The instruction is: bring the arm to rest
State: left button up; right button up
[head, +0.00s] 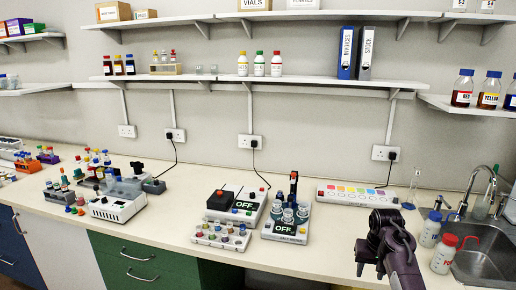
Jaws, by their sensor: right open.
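My right arm comes in from the bottom right, in front of the bench. Its dark right gripper (371,266) hangs over the bench's front edge, to the left of the sink, with its jaws open and nothing seen between them. My left gripper is not in view.
The bench top (335,233) is bare to the left of my right gripper. A device with an OFF display (285,229) holds several capped tubes farther left. Wash bottles (443,255) stand by the sink (487,260) at right, close to my arm.

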jog(key=s+a+f+n+b, duration=0.1)
jog(key=s+f, duration=0.6)
jog(key=f, duration=0.6)
jog(key=s+a+f+n+b, duration=0.15)
jog(key=s+f, duration=0.55)
jog(key=f, duration=0.7)
jog(key=s+a+f+b, duration=0.1)
jog(key=s+a+f, duration=0.1)
jog(key=s+f, duration=0.8)
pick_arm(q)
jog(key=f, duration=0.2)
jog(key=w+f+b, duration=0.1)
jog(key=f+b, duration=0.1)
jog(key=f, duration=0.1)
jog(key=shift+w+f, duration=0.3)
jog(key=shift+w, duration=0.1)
pick_arm(e)
jog(key=s+a+f+n, duration=0.1)
jog(key=s+f, duration=0.5)
jog(key=s, duration=0.4)
jog(key=s+a+f, duration=0.2)
jog(key=s+f, duration=0.5)
jog(key=s, duration=0.4)
jog(key=s+a+f+n, duration=0.1)
jog(key=s+f, duration=0.5)
jog(key=s, duration=0.4)
jog(key=shift+s+a+f+n+g, duration=0.2)
jog(key=shift+a+f+n+g, duration=0.1)
jog(key=shift+a+f+n, duration=0.1)
